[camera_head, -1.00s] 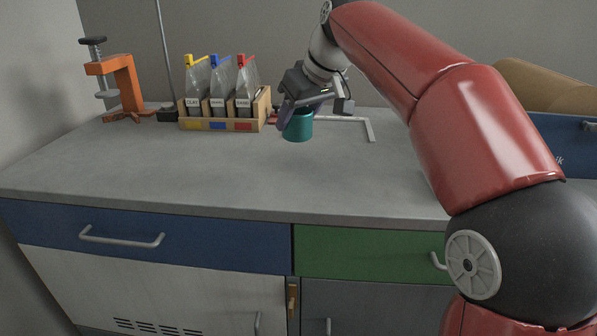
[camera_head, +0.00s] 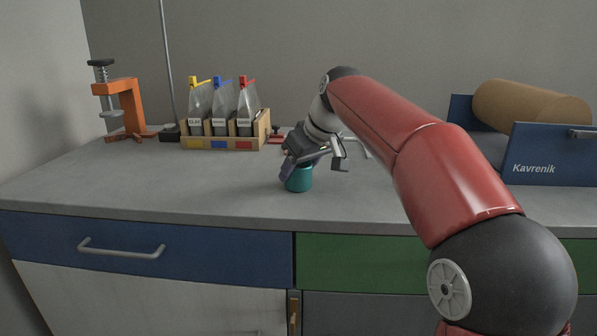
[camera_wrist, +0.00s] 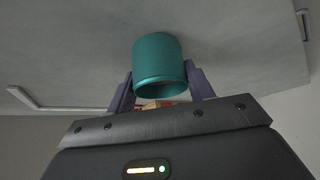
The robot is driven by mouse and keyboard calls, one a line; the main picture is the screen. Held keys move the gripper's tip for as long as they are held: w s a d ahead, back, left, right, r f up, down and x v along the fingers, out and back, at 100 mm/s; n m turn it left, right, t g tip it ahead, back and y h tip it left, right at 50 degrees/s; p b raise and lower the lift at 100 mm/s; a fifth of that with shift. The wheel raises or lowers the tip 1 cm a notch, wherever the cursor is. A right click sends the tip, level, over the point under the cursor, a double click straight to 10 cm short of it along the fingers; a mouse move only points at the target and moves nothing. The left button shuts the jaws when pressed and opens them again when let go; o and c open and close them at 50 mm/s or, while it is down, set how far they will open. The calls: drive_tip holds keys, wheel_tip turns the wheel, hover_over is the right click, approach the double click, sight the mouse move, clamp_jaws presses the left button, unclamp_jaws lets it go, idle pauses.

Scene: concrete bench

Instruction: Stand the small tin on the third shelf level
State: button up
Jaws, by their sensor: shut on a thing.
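The small tin (camera_head: 299,181) is a teal cylinder near the middle of the bench top, towards its front edge. My gripper (camera_head: 296,167) is shut on it, coming down from behind and above. In the wrist view the tin (camera_wrist: 160,60) sits between the two purple fingers, with one rim facing the camera. The tin looks roughly upright; I cannot tell whether its base touches the bench. No shelf shows in either view.
A wooden rack (camera_head: 215,143) of labelled bags stands at the back left, beside an orange clamp (camera_head: 128,105). A blue Kavrenik box (camera_head: 550,150) with a brown roll (camera_head: 530,102) is at the right. The concrete bench top (camera_head: 130,180) is clear at front left.

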drive_tip(key=o, duration=0.6)
drive_tip(key=shift+f, duration=0.15)
drive_tip(key=o, duration=0.5)
drive_tip(key=shift+c, duration=0.2)
drive_tip(key=shift+r, duration=0.3)
drive_tip(key=p+v, duration=0.2)
drive_tip(key=v, duration=1)
drive_tip(key=shift+s, duration=0.1)
